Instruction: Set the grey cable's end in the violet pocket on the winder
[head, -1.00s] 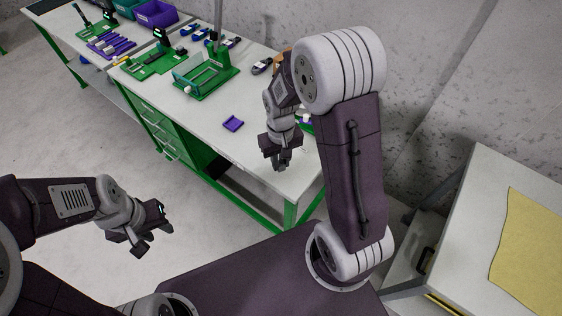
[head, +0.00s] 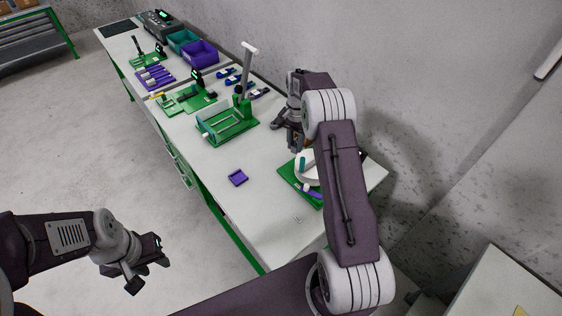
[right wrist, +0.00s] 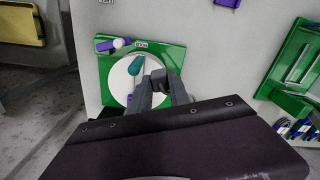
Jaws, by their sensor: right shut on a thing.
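The winder's green base (head: 287,175) lies at the near right end of the bench, with a white disc and a teal handle (head: 301,164). A violet part (head: 313,191), seemingly the pocket, sits at the winder's edge, partly hidden by my right arm. The right wrist view shows this violet part (right wrist: 104,46) beside a white knob. My right gripper (head: 296,146) is shut above the disc near the handle, fingers (right wrist: 160,92) pointing down. What it holds is hidden; I cannot make out the grey cable's end. My left gripper (head: 150,266) is open and empty, off the bench.
The bench front between tray and winder is mostly clear. A wall stands close on the right.

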